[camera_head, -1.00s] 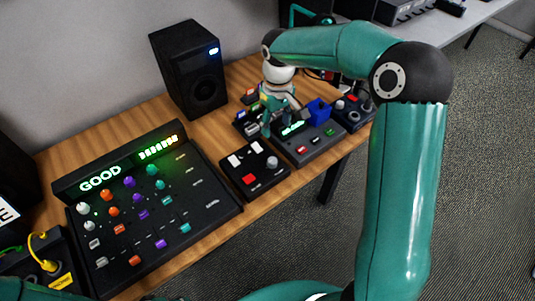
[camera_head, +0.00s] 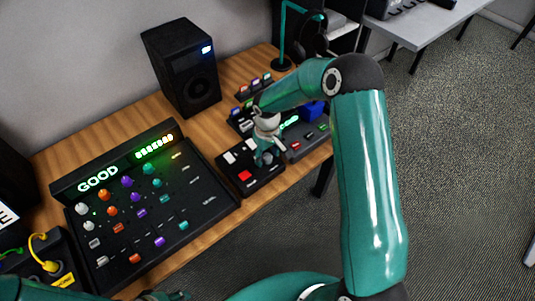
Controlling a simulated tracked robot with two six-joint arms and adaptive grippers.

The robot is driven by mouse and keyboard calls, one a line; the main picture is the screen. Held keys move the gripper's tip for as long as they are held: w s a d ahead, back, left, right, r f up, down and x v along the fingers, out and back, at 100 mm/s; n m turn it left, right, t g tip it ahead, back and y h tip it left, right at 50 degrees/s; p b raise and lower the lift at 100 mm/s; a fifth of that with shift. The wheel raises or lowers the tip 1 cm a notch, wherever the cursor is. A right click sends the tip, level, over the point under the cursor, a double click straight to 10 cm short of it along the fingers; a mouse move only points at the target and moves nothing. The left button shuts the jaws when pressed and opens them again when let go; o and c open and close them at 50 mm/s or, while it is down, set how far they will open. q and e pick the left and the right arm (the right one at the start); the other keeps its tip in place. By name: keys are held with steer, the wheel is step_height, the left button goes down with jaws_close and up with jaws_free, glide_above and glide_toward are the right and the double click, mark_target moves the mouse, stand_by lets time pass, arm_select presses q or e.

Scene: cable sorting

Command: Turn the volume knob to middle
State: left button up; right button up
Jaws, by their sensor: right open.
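A small black box (camera_head: 262,180) with white buttons and a red button sits right of the big mixer panel. My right gripper (camera_head: 267,160) is open and points down over the right part of this box. A pale grey knob on that part is now mostly hidden by the gripper's fingers. I cannot tell whether the fingers touch the knob. Only a cut-off dark and teal piece, seemingly of my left gripper (camera_head: 165,296), shows at the bottom edge.
A large mixer panel (camera_head: 195,205) with coloured knobs and a lit "GOOD" display fills the left of the wooden table. A black speaker (camera_head: 182,70) stands behind. Another device (camera_head: 305,145) with a green display and a blue block (camera_head: 313,109) are right of the gripper.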

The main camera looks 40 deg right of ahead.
steer(key=shift+f, duration=0.1)
jaws_close()
steer(key=shift+f+m+b, duration=0.15)
steer(key=shift+m+b, duration=0.35)
steer(key=shift+b, duration=0.35)
steer(key=m+b, duration=0.6)
steer(key=b, duration=0.1)
steer(key=shift+m, duration=0.3)
steer(key=m+b, duration=0.4)
steer(key=m, duration=0.1)
steer(key=m+b, duration=0.2)
steer(key=m, duration=0.3)
steer(key=shift+r, duration=0.2)
steer(key=shift+w, duration=0.1)
jaws_free()
